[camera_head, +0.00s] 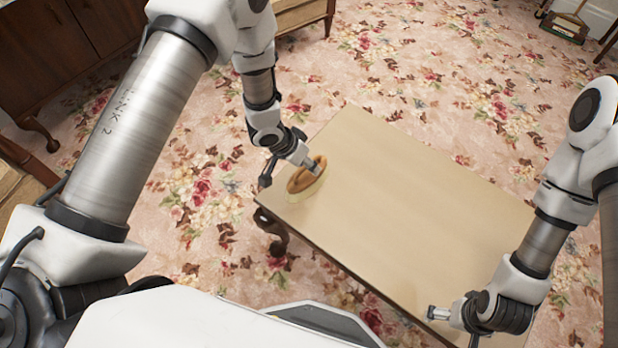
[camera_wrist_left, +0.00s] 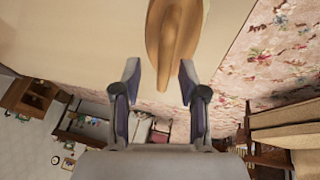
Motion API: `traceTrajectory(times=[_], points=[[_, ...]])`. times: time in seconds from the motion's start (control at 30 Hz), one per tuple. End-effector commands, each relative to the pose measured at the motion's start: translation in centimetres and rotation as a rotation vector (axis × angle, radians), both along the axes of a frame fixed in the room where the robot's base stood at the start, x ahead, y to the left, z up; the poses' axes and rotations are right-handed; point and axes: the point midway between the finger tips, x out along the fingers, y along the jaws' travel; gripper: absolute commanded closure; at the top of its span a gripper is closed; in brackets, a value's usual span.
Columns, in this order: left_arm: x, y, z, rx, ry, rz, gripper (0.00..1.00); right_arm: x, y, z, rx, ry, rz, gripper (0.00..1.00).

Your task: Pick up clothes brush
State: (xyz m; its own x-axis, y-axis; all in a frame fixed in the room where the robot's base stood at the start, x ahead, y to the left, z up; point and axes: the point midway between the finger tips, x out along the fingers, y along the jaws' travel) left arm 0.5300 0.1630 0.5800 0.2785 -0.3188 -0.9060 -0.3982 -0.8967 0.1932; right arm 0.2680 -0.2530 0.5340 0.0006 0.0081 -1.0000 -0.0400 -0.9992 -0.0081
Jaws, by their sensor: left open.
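The clothes brush (camera_head: 303,181) is an oval, brown wooden piece with a raised handle. It lies near the left corner of the low beige table (camera_head: 400,200). In the left wrist view the brush (camera_wrist_left: 176,40) is at the top centre, its handle end pointing down between the fingers. My left gripper (camera_head: 313,168) is at the brush in the head view and partly covers it. In the left wrist view my left gripper (camera_wrist_left: 158,80) is open, with the handle end between or just beyond its fingertips. My right gripper (camera_head: 450,312) is over the table's near right part; its fingers are too small to judge.
The rest of the tabletop is bare. Flowered carpet (camera_head: 430,70) surrounds the table. A dark wooden cabinet (camera_head: 60,50) stands at the upper left, and a small green-and-wood item (camera_head: 568,25) is at the far upper right.

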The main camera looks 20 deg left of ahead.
Motion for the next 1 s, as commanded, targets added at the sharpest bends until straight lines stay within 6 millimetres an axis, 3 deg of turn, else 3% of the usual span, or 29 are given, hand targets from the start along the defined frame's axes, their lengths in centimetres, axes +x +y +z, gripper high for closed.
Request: traceTrajectory(times=[0.1, 0.3, 0.4, 0.43, 0.83, 1.0], points=[[0.3, -0.5, -1.4, 0.000, 0.000, 0.001, 0.58, 0.0, 0.0, -0.3, 0.000, 0.000, 0.001, 0.00], [0.4, -0.5, -1.4, 0.000, 0.000, 0.001, 0.58, 0.0, 0.0, -0.3, 0.000, -0.001, 0.001, 0.00], [0.4, -0.5, -1.4, 0.000, 0.000, 0.001, 0.93, 0.0, 0.0, -0.3, 0.000, -0.001, 0.001, 0.00], [0.4, -0.5, -1.4, 0.000, 0.000, 0.001, 1.00, 0.0, 0.0, -0.3, 0.000, -0.001, 0.001, 0.00], [0.3, -0.5, -1.3, 0.000, 0.001, 0.001, 1.00, 0.0, 0.0, -0.2, 0.000, -0.001, 0.001, 0.00], [0.4, -0.5, -0.1, 0.000, 0.000, 0.000, 1.00, 0.0, 0.0, 0.2, 0.000, -0.001, 0.001, 0.00]])
